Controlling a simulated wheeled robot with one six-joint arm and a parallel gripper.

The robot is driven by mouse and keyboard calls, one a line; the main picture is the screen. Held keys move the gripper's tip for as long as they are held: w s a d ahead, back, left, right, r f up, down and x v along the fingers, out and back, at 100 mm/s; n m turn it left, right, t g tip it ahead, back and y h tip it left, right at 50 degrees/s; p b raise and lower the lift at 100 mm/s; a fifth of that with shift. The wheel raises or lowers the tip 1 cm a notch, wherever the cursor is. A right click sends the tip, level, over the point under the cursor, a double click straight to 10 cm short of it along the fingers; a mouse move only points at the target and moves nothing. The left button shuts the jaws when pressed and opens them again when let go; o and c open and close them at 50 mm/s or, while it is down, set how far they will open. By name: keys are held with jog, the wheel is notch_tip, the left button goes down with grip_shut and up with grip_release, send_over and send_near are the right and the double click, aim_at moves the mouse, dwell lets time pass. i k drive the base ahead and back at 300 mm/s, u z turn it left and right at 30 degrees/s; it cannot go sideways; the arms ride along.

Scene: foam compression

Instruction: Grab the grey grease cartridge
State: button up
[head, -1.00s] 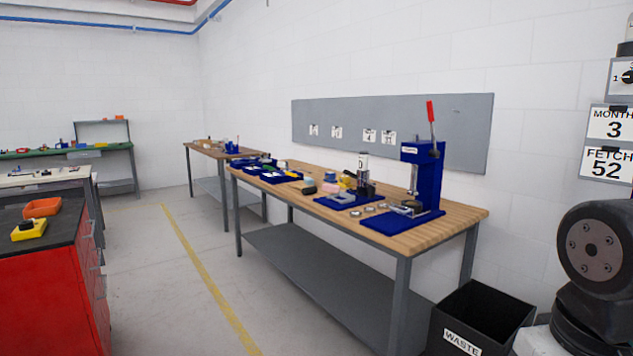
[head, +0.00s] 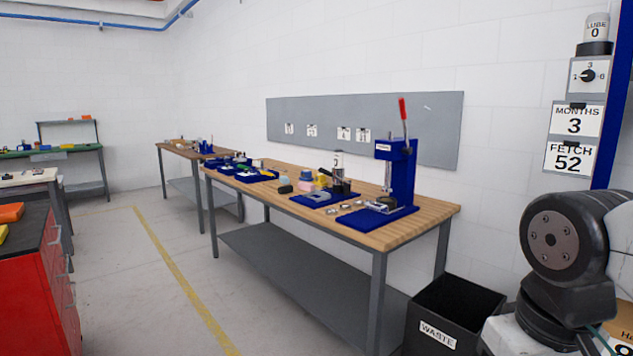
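I cannot make out for certain a grey grease cartridge. Another small pale cylinder (head: 337,159) sits on top of a dark device on the wooden workbench (head: 432,209). Small items farther along the bench are too small to identify. My gripper is not in view; only a dark joint of my arm shows at the lower right.
A blue press (head: 402,176) with a red-tipped lever stands at the bench's right end. A black WASTE bin (head: 436,333) is on the floor beside the bench. A red cabinet (head: 38,285) is at the left. The floor (head: 150,300) between is open.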

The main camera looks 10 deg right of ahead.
aim_at(338, 153)
jog(key=u, duration=0.15)
jog(key=i, duration=0.25)
jog(key=u, duration=0.8)
jog(key=i, duration=1.8)
jog(key=u, duration=0.25)
jog(key=i, duration=1.7)
jog(key=z, duration=1.25)
jog(key=i, duration=1.15)
jog(key=z, duration=0.75)
jog(key=i, duration=0.55)
jog(key=z, duration=0.05)
